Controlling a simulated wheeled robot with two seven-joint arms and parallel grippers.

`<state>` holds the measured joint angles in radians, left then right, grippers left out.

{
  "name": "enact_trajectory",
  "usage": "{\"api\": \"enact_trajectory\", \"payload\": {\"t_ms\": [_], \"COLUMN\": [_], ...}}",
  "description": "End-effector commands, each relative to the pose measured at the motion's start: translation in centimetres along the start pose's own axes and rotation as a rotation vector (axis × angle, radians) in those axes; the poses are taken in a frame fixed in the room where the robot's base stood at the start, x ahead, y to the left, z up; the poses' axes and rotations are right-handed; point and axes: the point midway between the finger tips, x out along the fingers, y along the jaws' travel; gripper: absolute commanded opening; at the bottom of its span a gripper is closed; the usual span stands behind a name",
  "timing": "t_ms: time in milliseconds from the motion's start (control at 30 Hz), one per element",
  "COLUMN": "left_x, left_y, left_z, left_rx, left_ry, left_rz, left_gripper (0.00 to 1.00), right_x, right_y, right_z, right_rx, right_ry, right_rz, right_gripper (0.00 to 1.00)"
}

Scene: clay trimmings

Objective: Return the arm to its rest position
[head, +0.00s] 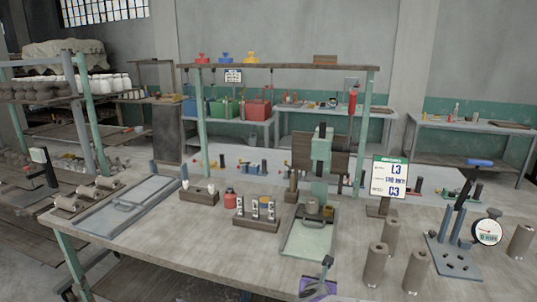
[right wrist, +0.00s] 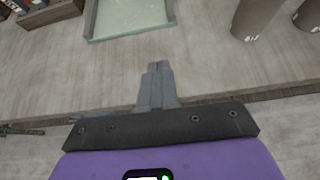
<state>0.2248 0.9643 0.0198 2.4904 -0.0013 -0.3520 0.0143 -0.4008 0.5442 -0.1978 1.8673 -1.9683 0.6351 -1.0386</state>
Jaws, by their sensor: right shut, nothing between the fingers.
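My right gripper (head: 327,263) shows at the bottom middle of the head view, by the front edge of the workbench (head: 150,240). Its purple body is partly cut off by the frame. In the right wrist view its grey fingers (right wrist: 158,68) are together and empty, over the bench's front edge. My left gripper is not in the head view.
A green press stand (head: 320,165) with a shallow tray (head: 306,240) stands beyond the gripper. Brown cylinders (head: 375,264) stand to its right, near a sign (head: 389,177). A rack of small bottles (head: 256,222) is to the left. Bare bench lies front left.

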Motion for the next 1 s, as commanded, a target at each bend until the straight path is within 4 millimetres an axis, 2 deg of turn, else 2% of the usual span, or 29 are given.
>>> {"api": "enact_trajectory", "payload": {"t_ms": [33,367,533,700,800,900,1000], "left_x": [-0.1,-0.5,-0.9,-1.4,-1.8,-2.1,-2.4], "left_y": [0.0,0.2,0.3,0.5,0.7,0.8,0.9], "left_z": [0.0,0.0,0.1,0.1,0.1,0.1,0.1], "left_rx": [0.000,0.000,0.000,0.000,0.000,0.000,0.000], "left_ry": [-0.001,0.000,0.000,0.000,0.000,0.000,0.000], "left_rz": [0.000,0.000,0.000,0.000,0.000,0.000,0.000], "left_gripper": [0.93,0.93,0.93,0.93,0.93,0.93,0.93], "right_x": [0.3,0.7,-0.6,-4.4,-7.1,-9.5,-11.6], "right_y": [-0.3,-1.6,-2.4,-2.7,-2.5,-2.3,-2.5], "right_z": [-1.6,-11.7,-19.2,-28.6,-32.9,-36.1,-38.6], "right_rx": [0.035,0.344,0.626,1.103,1.422,1.745,2.061], "right_ry": [0.046,0.352,0.578,0.860,0.977,1.031,1.010], "right_rz": [-0.004,-0.057,-0.150,-0.376,-0.566,-0.788,-1.040], "right_gripper": [0.00,0.00,0.00,0.00,0.00,0.00,0.00]}}
